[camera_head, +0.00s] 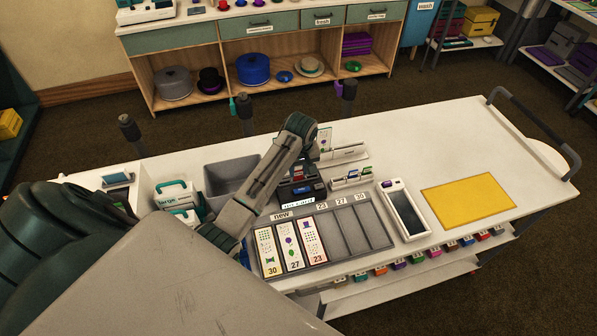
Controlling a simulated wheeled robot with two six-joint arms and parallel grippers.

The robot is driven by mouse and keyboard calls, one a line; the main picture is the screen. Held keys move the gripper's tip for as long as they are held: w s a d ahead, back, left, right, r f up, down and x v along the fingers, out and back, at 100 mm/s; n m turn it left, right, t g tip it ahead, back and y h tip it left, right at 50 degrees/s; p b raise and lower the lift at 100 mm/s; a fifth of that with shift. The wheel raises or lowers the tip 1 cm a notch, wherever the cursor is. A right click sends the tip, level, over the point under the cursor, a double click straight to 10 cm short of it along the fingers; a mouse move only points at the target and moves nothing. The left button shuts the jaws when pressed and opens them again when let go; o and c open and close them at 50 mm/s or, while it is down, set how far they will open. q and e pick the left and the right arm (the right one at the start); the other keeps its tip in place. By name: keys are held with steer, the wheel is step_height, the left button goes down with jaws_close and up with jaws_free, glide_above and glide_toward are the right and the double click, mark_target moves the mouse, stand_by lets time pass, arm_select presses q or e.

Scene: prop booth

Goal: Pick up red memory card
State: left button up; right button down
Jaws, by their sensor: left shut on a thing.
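A dark card tray (312,194) with small blue and red pieces in it stands on the white cart, behind the grey slotted board. My left gripper (299,170) is low over this tray, largely covered by my own arm link. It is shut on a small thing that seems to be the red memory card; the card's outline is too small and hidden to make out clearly. My right gripper is not in view.
The slotted board (342,262) holds printed strips on its left; its right slots are empty. A grey bin (228,180) stands left of the tray. A tablet-like device (405,212) and a yellow mat (468,200) lie right. The cart's far right is clear.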

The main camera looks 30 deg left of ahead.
arm_select(q)
step_height(320, 180, up, 3)
steer(key=shift+f, duration=0.15)
steer(key=s+d+r, duration=0.1)
steer(key=s+d, duration=0.8)
steer(key=s, duration=0.4)
steer(key=shift+d+r, duration=0.15)
steer(key=shift+d, duration=0.15)
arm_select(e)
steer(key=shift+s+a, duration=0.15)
arm_select(q)
steer(key=shift+w, duration=0.1)
